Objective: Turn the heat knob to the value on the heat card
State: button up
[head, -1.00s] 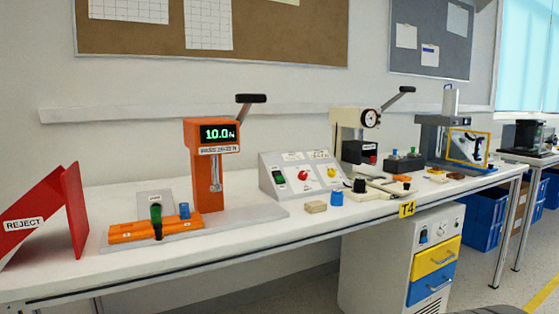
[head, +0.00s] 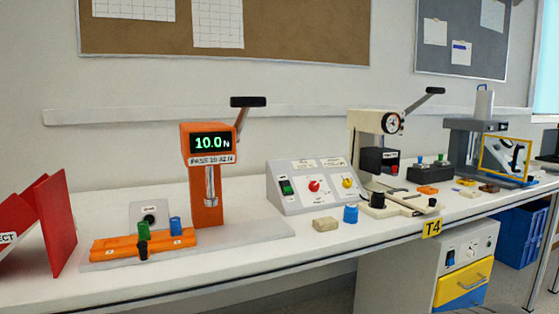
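A grey sloped control box (head: 290,205) stands on the bench, in the middle of the head view. Its front has a red knob (head: 314,186), a yellow knob (head: 347,183) and a green switch (head: 286,187). Small pale cards with print lie along its top, one on the left (head: 303,163) and one on the right (head: 333,161). The print is too small to read, so I cannot tell which knob or card is for heat, nor the knob settings. My gripper is not in view.
An orange force tester (head: 207,190) reading 10.0 N stands left of the box. A beige block (head: 326,224) and a blue cylinder (head: 351,214) lie in front of the box. A press (head: 372,125) stands behind right. A drawer cabinet (head: 400,265) is under the bench (head: 240,272).

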aim_at(313, 186)
jog(key=i+l+u, duration=0.2)
jog(key=i+l, duration=0.15)
jog(key=i+l+u, duration=0.2)
jog(key=l, duration=0.3)
jog(key=i+l+u, duration=0.15)
jog(key=i+l, duration=0.25)
jog(key=l, duration=0.1)
